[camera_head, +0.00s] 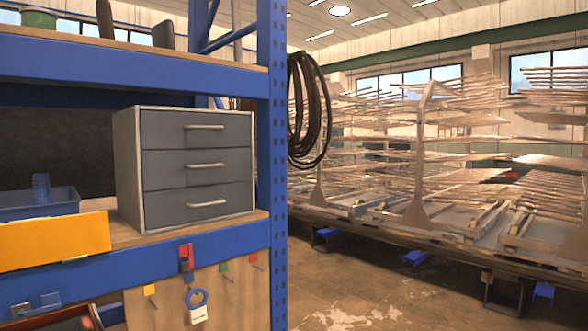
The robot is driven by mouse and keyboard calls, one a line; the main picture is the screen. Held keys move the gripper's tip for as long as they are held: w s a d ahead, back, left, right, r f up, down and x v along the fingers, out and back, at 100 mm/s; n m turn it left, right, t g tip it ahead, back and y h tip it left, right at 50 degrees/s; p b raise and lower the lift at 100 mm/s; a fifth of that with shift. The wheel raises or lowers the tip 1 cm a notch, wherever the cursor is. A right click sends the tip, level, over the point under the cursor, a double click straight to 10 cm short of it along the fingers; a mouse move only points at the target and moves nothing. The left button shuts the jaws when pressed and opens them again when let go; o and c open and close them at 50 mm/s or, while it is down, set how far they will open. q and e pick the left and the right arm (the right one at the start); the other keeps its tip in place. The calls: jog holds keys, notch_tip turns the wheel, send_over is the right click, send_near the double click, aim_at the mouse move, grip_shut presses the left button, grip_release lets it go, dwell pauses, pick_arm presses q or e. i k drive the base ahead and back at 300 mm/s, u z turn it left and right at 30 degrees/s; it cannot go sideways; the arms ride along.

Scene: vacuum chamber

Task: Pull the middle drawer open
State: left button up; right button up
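A small drawer cabinet (127,170) with a light grey casing stands on the wooden shelf at the left. It has three dark grey drawers, one above another, each with a pale bar handle. The middle drawer (170,176) looks shut, with its front level with the others. Its handle (206,165) runs across the middle of its front. The top drawer (165,130) and the bottom drawer (165,209) also look shut. Neither of my grippers shows in the head view.
A yellow bin (55,241) and a blue tray (40,205) are left of the cabinet. A blue rack post (272,200) stands close on its right, with black cable loops (307,110) beyond. Floor (350,285) is open at the lower right, before racks of timber.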

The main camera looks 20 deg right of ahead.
aim_at(160, 170)
jog(key=z, duration=0.85)
jog(key=i, duration=1.4)
jog(key=u, duration=0.5)
